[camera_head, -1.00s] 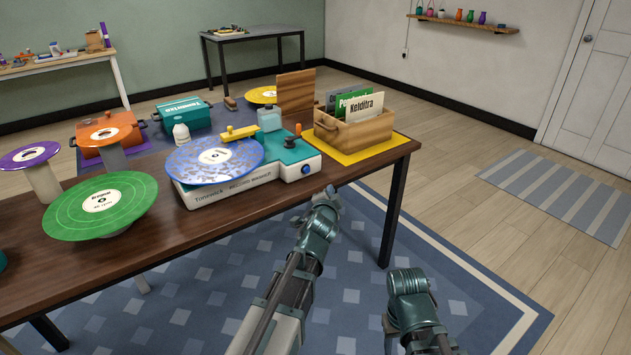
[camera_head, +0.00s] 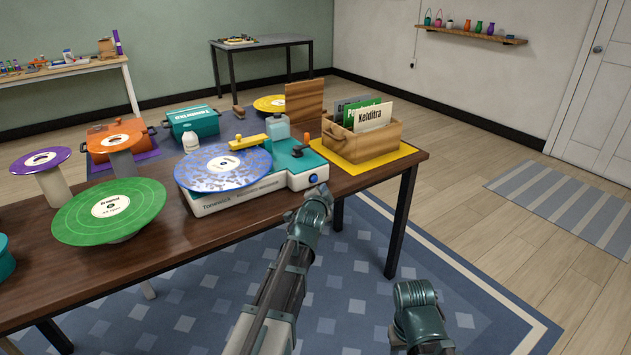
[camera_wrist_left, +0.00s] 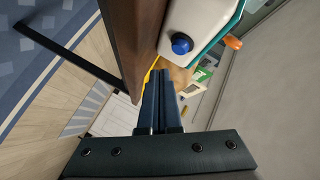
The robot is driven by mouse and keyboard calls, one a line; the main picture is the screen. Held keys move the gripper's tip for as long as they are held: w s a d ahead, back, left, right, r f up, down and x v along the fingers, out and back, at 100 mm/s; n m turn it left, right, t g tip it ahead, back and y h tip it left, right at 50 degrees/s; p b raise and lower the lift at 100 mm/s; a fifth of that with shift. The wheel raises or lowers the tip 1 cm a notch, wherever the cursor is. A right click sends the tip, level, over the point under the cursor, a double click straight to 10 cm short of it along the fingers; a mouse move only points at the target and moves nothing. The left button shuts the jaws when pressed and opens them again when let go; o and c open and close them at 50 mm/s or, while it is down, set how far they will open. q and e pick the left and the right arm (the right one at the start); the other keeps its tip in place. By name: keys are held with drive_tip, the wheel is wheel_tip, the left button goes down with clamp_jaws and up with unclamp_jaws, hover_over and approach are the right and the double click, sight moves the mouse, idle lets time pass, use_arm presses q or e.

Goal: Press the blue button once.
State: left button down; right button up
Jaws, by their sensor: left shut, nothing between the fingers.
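The blue button (camera_wrist_left: 181,43) is a round knob on the pale front face of the record washer (camera_head: 243,198). In the head view the button (camera_head: 313,178) is small, at the washer's right end, just above my left gripper. My left gripper (camera_head: 322,189) is in front of the table edge, close to the button. In the left wrist view its two dark fingers (camera_wrist_left: 158,73) are together with nothing between them. The button stands ahead of them and a little to the right, with a visible gap. My right gripper is not seen; only part of my right arm shows.
A blue speckled record (camera_head: 222,167) lies on the washer. A wooden crate of record sleeves (camera_head: 378,139) stands on a yellow mat to its right. A green record (camera_head: 109,210) on a stand is at the left.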

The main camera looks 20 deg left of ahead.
use_arm(q)
drive_tip(key=shift+w+a, duration=0.5)
drive_tip(key=shift+a, duration=0.2)
drive_tip(key=shift+w+a, duration=0.1)
idle(1.6)
drive_tip(key=shift+w+a, duration=0.2)
drive_tip(key=shift+a, duration=0.05)
drive_tip(key=shift+w+a, duration=0.35)
drive_tip(key=shift+a, duration=0.1)
idle(0.9)
drive_tip(key=shift+s+d, duration=0.1)
drive_tip(key=shift+d, duration=0.05)
drive_tip(key=shift+s+d, duration=0.55)
drive_tip(key=shift+d, duration=0.1)
drive_tip(key=shift+s+d, duration=0.8)
drive_tip(key=shift+d, duration=0.2)
drive_tip(key=shift+s+d, duration=0.75)
drive_tip(key=shift+d, duration=0.25)
